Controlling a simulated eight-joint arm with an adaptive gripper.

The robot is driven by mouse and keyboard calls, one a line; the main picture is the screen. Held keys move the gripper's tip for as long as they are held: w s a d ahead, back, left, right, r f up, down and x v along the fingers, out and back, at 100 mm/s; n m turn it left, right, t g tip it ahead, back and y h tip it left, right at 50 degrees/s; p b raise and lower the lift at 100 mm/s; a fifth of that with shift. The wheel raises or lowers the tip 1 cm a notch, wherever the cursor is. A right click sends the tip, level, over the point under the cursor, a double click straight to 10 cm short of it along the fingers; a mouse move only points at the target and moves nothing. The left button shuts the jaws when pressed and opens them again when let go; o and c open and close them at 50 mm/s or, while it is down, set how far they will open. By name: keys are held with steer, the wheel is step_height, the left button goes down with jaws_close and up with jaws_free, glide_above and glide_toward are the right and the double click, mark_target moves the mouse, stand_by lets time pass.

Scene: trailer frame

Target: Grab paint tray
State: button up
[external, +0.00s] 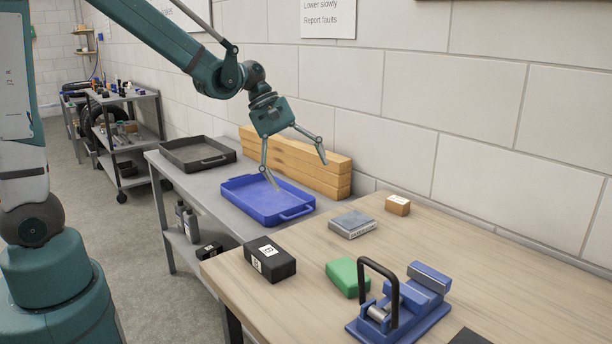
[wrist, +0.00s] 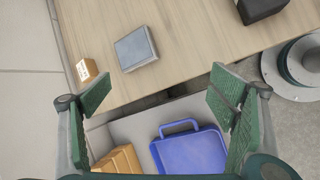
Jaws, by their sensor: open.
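A blue paint tray (external: 265,203) with a looped handle at its near end lies on the grey metal bench, in front of stacked wooden beams. In the wrist view the blue tray (wrist: 192,152) is at the bottom, partly cut off, with its handle toward the table. My gripper (external: 298,172) is above the tray in the external view, its two fingers spread wide and empty. In the wrist view the fingers of my gripper (wrist: 158,92) stand at left and right, with the tray nearer the right finger. I see no contact with the tray.
A dark tray (external: 197,155) lies at the bench's far end. The wooden beams (external: 295,160) stand along the wall. The wooden table (external: 310,255) in front holds a black box (external: 270,262), a grey box (external: 352,224), a small brown box (external: 398,205), a green block (external: 345,276) and a blue vise (external: 405,310).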

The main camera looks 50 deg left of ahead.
mark_target(352, 219)
steer(key=w+d+f+n+g+h+p, duration=0.1)
steer(key=w+d+f, duration=0.1)
steer(key=w, duration=0.1)
steer(key=w+d+f+n+h+p, duration=0.1)
steer(key=w+f+n+p, duration=0.1)
steer(key=w+d+f+n+g+h+p, duration=0.1)
steer(key=w+d+n, duration=0.1)
steer(key=w, duration=0.1)
steer(key=shift+w+d+f+g, duration=0.3)
steer(key=shift+w+f, duration=0.05)
steer(key=shift+f, duration=0.15)
steer(key=shift+d, duration=0.1)
steer(key=shift+x, duration=1.25)
steer(key=shift+w+f, duration=0.1)
steer(key=shift+b+x, duration=0.3)
steer(key=shift+x, duration=2.25)
steer(key=shift+c, duration=0.4)
